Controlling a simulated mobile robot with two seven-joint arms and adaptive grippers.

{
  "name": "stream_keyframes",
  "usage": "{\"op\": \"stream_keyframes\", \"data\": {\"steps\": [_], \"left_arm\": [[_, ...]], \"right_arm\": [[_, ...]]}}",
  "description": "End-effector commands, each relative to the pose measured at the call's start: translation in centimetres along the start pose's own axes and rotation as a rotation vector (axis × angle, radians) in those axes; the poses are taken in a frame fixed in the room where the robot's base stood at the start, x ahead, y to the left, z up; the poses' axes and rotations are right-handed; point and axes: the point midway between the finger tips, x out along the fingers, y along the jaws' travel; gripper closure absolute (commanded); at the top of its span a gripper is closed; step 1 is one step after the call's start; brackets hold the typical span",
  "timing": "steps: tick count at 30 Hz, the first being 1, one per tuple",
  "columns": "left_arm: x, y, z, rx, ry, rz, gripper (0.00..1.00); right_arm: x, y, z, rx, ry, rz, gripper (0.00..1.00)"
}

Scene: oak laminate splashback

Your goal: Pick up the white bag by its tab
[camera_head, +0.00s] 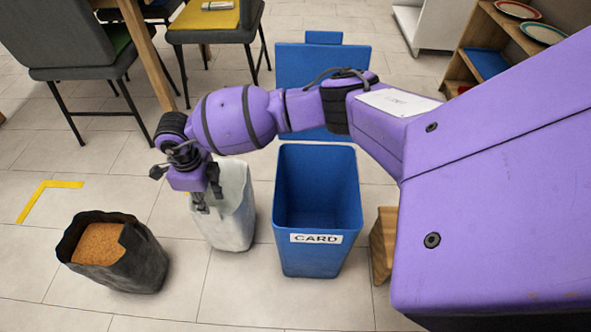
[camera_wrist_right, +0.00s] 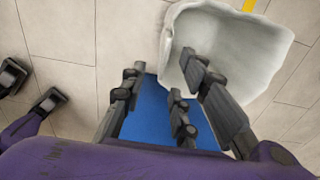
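The white bag (camera_head: 234,216) stands open-topped on the tiled floor, left of the blue bin. In the right wrist view, the bag (camera_wrist_right: 262,50) shows its wide mouth at upper right. My right gripper (camera_head: 207,203) hangs fingers-down in front of the bag and covers part of its rim. In the wrist view the right gripper (camera_wrist_right: 165,85) has its fingers apart, one overlapping the bag's mouth; nothing is gripped. I cannot make out the tab. What looks like my left gripper (camera_wrist_right: 30,88) shows at the left edge of the wrist view, fingers apart and empty; the head view does not show it.
The blue bin marked CARD (camera_head: 318,239) stands right of the bag under my right arm. A dark bag with brown contents (camera_head: 142,262) stands at front left. Chairs (camera_head: 83,65) and an open shelf (camera_head: 480,50) stand behind. Floor between the two bags is clear.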

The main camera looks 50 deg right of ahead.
Motion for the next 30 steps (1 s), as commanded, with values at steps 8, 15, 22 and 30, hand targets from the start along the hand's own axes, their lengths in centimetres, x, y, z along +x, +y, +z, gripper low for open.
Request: {"op": "stream_keyframes", "data": {"steps": [8,15,22,30], "left_arm": [[1.7,-0.1,0.8,0.015,-0.014,0.005,0.75],[2.7,-0.2,1.1,0.031,-0.021,0.010,0.75],[2.6,-0.2,1.0,0.031,-0.020,0.010,0.75],[2.5,-0.2,1.0,0.030,-0.020,0.010,0.75]], "right_arm": [[3.6,-0.2,0.1,0.000,0.003,0.006,0.72],[6.3,-0.3,0.2,0.000,0.001,0.007,0.72],[6.0,-0.4,0.2,0.000,-0.001,0.006,0.77],[6.0,-0.4,0.3,0.000,-0.001,0.006,1.00]]}}
